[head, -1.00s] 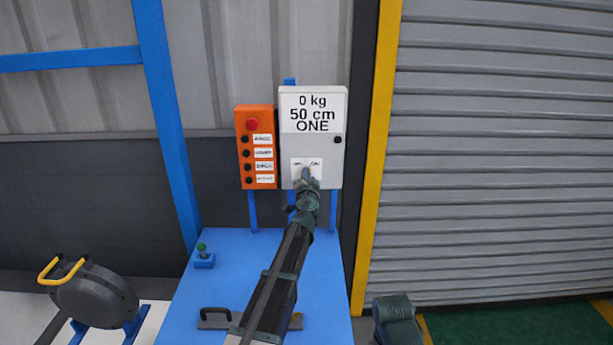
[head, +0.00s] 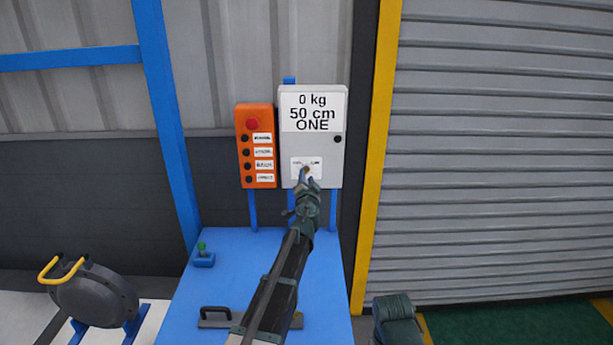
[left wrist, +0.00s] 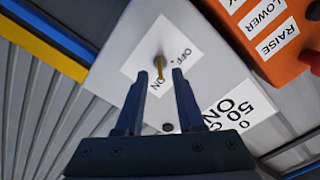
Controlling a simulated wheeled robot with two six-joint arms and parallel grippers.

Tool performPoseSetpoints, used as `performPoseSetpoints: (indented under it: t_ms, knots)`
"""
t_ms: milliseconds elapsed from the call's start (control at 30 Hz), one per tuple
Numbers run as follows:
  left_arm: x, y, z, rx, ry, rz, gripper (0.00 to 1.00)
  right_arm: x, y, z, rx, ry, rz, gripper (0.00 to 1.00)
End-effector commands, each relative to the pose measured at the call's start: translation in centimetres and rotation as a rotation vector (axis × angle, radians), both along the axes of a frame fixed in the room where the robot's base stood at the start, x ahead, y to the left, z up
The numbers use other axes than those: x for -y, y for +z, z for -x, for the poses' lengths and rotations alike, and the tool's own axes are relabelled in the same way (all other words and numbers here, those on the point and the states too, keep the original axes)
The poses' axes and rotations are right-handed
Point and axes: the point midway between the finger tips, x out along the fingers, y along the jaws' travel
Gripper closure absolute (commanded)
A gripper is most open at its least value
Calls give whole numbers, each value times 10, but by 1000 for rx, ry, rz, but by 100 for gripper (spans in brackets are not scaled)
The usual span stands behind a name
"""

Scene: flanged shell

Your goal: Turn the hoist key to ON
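The hoist key (head: 306,168) is a small brass key in a white OFF/ON label on the grey control box (head: 325,150). In the left wrist view the key (left wrist: 159,67) stands out from the label, between the fingertips of my left gripper (left wrist: 160,73). The fingers are open, with a gap on each side of the key. In the head view my left gripper (head: 308,183) reaches up to the box from below, just under the key. The label words are too small in the head view to tell which one the key points at. My right gripper does not show.
An orange button box (head: 256,147) with a red knob hangs close to the left of the control box. A blue table (head: 235,275) below carries a green-topped joystick (head: 203,256) and a dark handle (head: 215,318). A grey drum (head: 95,296) stands lower left.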

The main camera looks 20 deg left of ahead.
Motion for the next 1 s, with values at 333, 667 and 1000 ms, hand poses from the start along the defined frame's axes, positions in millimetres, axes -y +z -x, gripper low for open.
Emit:
performPoseSetpoints:
  t_ms: [333, 667, 1000]
  knots:
    - [22, 0, 78, 0, -1, 0, 62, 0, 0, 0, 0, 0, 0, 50]
    - [31, 0, 105, -1, -1, 0, 62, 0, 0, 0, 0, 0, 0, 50]
    - [30, -5, 113, -13, 41, 33, 62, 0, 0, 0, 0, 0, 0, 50]
